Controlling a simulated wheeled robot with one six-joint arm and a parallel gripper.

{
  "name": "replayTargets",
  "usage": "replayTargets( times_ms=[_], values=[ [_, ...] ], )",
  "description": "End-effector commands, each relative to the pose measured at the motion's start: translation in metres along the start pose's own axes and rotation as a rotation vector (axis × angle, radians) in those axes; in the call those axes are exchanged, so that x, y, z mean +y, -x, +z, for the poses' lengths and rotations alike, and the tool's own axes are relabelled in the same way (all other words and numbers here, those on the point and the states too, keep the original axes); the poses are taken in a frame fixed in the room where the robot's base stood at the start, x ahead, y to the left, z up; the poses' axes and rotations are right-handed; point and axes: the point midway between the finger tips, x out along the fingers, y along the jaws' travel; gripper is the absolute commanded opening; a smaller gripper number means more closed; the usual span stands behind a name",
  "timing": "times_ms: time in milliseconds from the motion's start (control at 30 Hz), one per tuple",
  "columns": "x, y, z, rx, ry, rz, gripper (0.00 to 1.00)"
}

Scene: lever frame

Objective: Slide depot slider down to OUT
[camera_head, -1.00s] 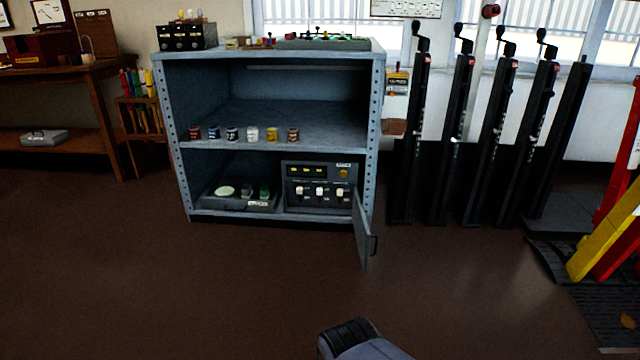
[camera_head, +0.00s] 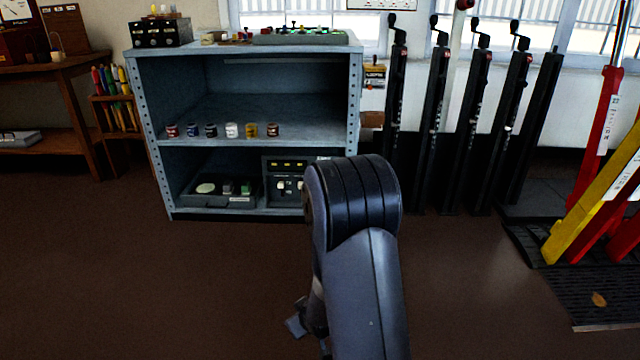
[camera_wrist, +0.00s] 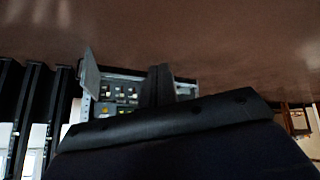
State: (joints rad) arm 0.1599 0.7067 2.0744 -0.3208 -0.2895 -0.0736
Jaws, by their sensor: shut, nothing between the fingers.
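A grey control panel (camera_head: 284,170) with small white sliders (camera_head: 281,186) stands on the lower shelf of the blue-grey cabinet. My arm hides its right side in the head view. The panel also shows in the wrist view (camera_wrist: 119,93), inverted and small. I cannot read its labels or tell which slider is the depot one, or where OUT lies. My gripper shows in the wrist view as a dark upright shape (camera_wrist: 158,84), shut and empty, apart from the panel and seen against the cabinet. In the head view its end is mostly hidden behind my arm.
The open cabinet door (camera_wrist: 91,72) sticks out beside the panel; my arm hides it in the head view. A dark tray (camera_head: 222,190) sits left of the panel. Small pots (camera_head: 231,130) line the shelf above. Black levers (camera_head: 473,110) stand at right. The floor in front is clear.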

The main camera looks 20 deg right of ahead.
Motion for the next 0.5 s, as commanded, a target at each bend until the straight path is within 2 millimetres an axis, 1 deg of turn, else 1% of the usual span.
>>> replayTargets(
  times_ms=[33,200,267,400,500],
  values=[
    [0.001,-0.015,0.003,0.025,0.007,-0.01,0.0],
    [0.0,-0.058,0.01,0.16,0.039,-0.047,0.0],
    [-0.002,-0.071,0.014,0.21,0.044,-0.062,0.0],
    [-0.011,-0.097,0.03,0.329,0.044,-0.1,0.0],
    [-0.019,-0.109,0.044,0.417,0.031,-0.127,0.0]
  ],
)
